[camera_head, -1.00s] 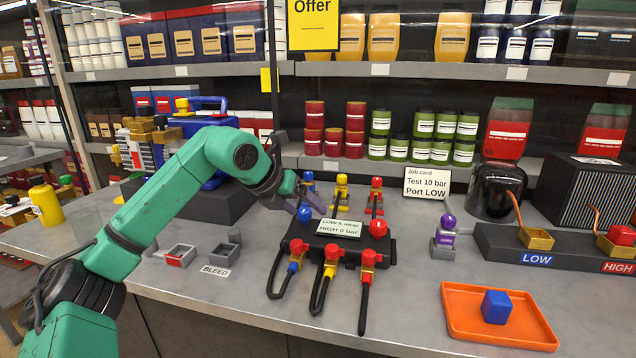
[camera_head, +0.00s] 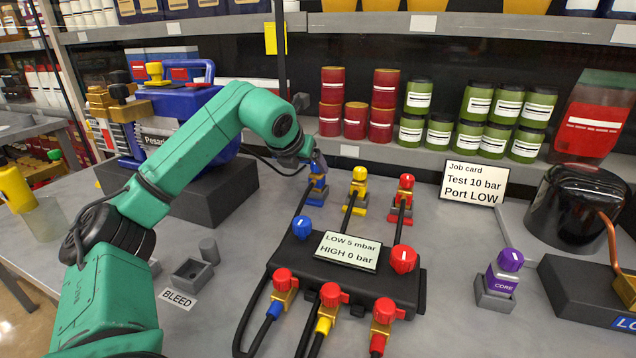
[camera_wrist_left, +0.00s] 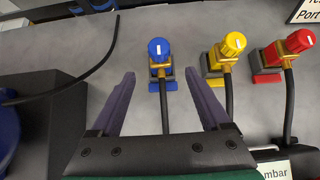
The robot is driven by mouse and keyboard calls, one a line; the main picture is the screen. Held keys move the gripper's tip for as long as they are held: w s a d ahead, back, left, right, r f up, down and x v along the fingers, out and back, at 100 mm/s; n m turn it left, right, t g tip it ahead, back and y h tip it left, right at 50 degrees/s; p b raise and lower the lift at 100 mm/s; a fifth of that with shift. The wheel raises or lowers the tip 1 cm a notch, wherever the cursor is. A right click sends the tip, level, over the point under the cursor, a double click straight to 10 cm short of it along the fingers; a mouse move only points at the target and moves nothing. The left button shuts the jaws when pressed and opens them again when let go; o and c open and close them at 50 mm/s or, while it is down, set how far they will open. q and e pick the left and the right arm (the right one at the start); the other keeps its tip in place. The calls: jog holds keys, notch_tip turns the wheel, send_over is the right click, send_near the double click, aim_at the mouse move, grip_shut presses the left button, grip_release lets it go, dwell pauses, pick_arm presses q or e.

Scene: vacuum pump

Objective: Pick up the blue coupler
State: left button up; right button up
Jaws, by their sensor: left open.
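The blue coupler (camera_wrist_left: 159,52) stands in its holder on the bench, with a black hose running toward me. In the head view the blue coupler (camera_head: 319,189) is partly hidden by my left gripper (camera_head: 317,163). In the left wrist view my left gripper (camera_wrist_left: 160,78) is open, its fingers on either side of the coupler's hose, with the coupler just beyond the fingertips. Nothing is between the fingers except the hose seen below. My right gripper is not in view.
A yellow coupler (camera_head: 358,185) and a red coupler (camera_head: 404,195) stand to the right. The black manifold (camera_head: 300,262) is in front. A purple core tool (camera_head: 507,270) stands further right. A dark block with the blue pump (camera_head: 210,115) is at the left.

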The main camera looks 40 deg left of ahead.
aim_at(315, 172)
pick_arm(q)
jog(key=x, duration=0.8)
jog(key=shift+w+a+f+p, duration=0.1)
jog(key=shift+w+f+p, duration=0.1)
jog(key=shift+w+p, duration=0.2)
jog(key=shift+s+r, duration=0.1)
jog(key=shift+s, duration=0.05)
grip_shut()
